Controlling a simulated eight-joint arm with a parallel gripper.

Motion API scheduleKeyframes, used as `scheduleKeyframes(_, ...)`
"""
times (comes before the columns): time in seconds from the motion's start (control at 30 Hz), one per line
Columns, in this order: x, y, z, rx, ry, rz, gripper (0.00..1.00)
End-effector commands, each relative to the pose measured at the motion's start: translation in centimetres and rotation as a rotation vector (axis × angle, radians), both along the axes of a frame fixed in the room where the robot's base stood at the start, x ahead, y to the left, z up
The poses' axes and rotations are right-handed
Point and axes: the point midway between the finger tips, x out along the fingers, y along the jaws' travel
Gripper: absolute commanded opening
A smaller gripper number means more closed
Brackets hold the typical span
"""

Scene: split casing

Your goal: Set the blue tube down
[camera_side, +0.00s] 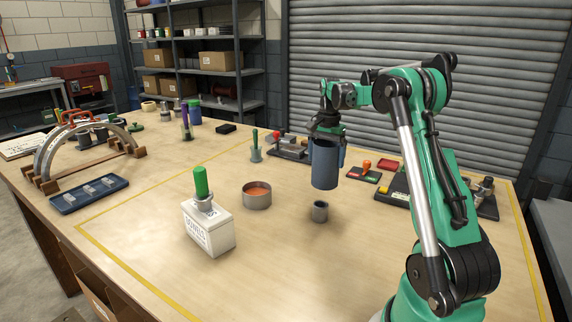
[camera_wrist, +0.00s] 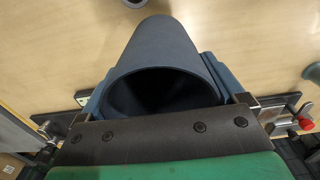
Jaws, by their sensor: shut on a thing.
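The blue tube (camera_side: 325,165) is a dark blue-grey cylinder, held upright above the table (camera_side: 285,235) in the side view. My gripper (camera_side: 326,133) is shut on its upper part. In the wrist view the tube (camera_wrist: 168,55) fills the middle, with its dark open end facing the camera. My gripper's jaws (camera_wrist: 160,100) lie on both sides of it. The tube's lower end is clear of the table. A short grey cylinder (camera_side: 320,212) stands on the table below and slightly left of the tube in the side view.
A round container with orange contents (camera_side: 257,194) stands left of the short cylinder. A white box (camera_side: 207,230) with a green-handled piece (camera_side: 201,183) on top is further left. Coloured blocks (camera_side: 366,170) and fixtures lie behind and right. The front middle table is bare.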

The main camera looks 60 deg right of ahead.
Motion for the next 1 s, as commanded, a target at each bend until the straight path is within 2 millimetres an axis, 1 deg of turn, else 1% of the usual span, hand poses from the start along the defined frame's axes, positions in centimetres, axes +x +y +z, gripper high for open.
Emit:
scheduleKeyframes(0.03, 0.0, 0.0, -0.9, 0.0, 0.0, -0.001, 0.34)
scheduleKeyframes(0.1, 0.0, 0.0, -1.9, 0.0, 0.0, 0.0, 0.34)
scheduleKeyframes(0.23, 0.0, 0.1, -3.3, 0.0, 0.0, 0.002, 0.34)
scheduleKeyframes(0.4, 0.0, 0.1, -5.7, 0.0, 0.0, 0.003, 0.34)
scheduleKeyframes(0.5, 0.0, 0.1, -6.3, 0.0, 0.0, 0.004, 0.34)
scheduleKeyframes(0.83, 0.0, 0.1, -6.5, 0.0, 0.0, 0.004, 0.34)
scheduleKeyframes(0.87, 0.0, 0.1, -6.5, 0.0, 0.0, 0.004, 0.95)
scheduleKeyframes(0.9, 0.0, 0.1, -6.5, 0.0, 0.0, 0.004, 1.0)
scheduleKeyframes(1.0, 0.0, 0.1, -6.5, 0.0, 0.0, 0.004, 1.0)
